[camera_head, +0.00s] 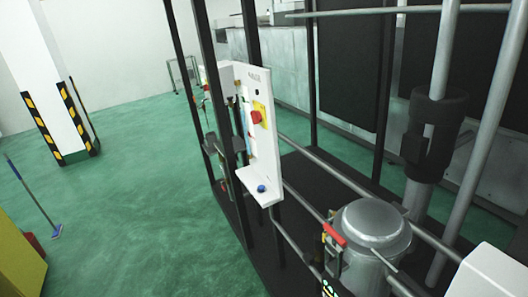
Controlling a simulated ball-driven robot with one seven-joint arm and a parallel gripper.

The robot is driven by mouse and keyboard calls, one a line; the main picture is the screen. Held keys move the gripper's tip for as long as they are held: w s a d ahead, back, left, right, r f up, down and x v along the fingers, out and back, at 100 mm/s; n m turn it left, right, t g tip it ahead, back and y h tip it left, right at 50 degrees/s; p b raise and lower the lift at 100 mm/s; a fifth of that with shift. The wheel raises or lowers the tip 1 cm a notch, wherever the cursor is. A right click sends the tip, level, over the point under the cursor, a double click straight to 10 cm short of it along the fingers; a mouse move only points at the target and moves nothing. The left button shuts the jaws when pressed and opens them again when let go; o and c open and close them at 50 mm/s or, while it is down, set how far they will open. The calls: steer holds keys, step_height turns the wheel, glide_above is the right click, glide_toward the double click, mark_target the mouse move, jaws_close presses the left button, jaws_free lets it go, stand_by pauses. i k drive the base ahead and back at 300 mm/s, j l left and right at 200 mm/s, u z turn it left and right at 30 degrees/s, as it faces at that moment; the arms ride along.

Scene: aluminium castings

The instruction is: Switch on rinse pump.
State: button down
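A white control panel (262,150), seen at a slant, is fixed to a dark upright frame at picture centre. A red rotary switch (256,117) sits on a yellow plate on it; its setting is too small to tell. Small dark lettering near the panel's top is not readable. A small black round part sits below the lettering. A blue knob or button (262,188) is on the ledge at the panel's foot. A dark motor-like unit (436,130) on a vertical pipe stands to the right; I cannot tell whether it is the rinse pump. My gripper is not in view.
A lidded metal vessel (373,228) with a red-handled part (334,235) stands at lower right among grey pipes. A striped pillar (62,110), a broom (55,230) and a yellow box (20,262) are at left. Green floor (140,190) between them and the frame is clear.

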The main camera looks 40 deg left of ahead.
mark_target(256, 117)
steer(key=i+j, duration=0.5)
steer(key=i+j+u, duration=0.15)
steer(key=i+j, duration=0.35)
steer(key=i, duration=0.25)
steer(key=i+j, duration=0.45)
steer(key=i, duration=0.15)
